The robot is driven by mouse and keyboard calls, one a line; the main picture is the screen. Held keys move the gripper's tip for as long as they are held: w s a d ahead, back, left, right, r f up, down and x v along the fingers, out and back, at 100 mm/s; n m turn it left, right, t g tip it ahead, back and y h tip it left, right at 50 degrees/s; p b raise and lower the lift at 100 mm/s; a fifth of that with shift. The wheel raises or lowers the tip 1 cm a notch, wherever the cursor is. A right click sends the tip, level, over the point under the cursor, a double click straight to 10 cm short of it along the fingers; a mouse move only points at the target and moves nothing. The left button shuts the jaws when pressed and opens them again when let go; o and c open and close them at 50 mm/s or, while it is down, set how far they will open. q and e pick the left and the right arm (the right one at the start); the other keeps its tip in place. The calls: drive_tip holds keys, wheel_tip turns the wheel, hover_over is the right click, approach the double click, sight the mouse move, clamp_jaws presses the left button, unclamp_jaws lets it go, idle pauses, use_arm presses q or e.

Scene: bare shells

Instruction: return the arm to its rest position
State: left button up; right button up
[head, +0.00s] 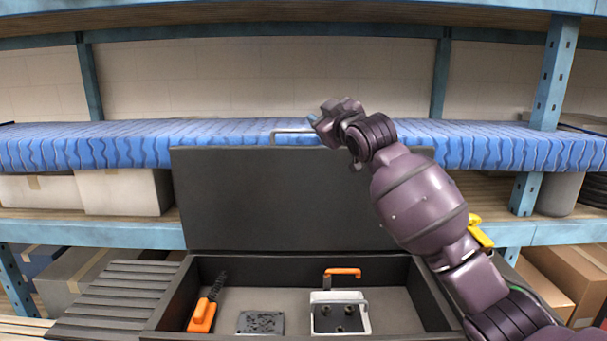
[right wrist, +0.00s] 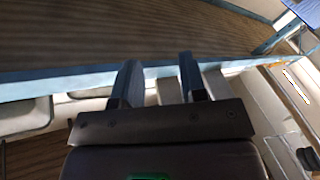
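My right arm comes in from the lower right in the head view and reaches up in front of the open lid. My right gripper (head: 316,121) is raised near the lid's top edge, pointing left. In the right wrist view, the two fingers of the right gripper (right wrist: 158,75) stand apart with nothing held between them. My left arm and gripper do not show.
A dark case (head: 400,270) stands open below, its lid (head: 270,200) upright with a grey handle (head: 290,131). Inside are an orange-handled tool (head: 202,314), a dark plate (head: 260,322) and a white box (head: 340,298). Shelving with a blue covering (head: 80,145) is behind.

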drive_tip(key=s+d+f+m+h, duration=0.15)
drive_tip(key=s+d+f, duration=0.3)
drive_tip(key=f, duration=0.55)
drive_tip(key=s+d+f+m+h, duration=0.1)
drive_tip(key=s+d+f+m, duration=0.3)
drive_tip(key=f, duration=0.7)
drive_tip(key=s+d+f+m+h, duration=0.1)
drive_tip(key=s+d+f, duration=0.45)
drive_tip(key=f, duration=0.45)
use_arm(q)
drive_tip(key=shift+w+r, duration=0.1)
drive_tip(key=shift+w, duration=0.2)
use_arm(e)
drive_tip(key=s+d+f+m+g+h, duration=0.1)
drive_tip(key=s+d+f, duration=0.2)
drive_tip(key=s+f, duration=0.5)
drive_tip(key=s+d+f+m+g+h, duration=0.2)
drive_tip(key=s+d+f, duration=0.1)
drive_tip(key=s+f, duration=0.6)
drive_tip(key=s+d+f+m+g+h, duration=0.1)
drive_tip(key=s+d+f+g+h, duration=0.1)
drive_tip(key=s+f, duration=0.7)
drive_tip(key=s+d, duration=0.1)
drive_tip(key=s, duration=0.4)
drive_tip(key=shift+s+d+f, duration=0.2)
drive_tip(key=shift+s+d, duration=0.05)
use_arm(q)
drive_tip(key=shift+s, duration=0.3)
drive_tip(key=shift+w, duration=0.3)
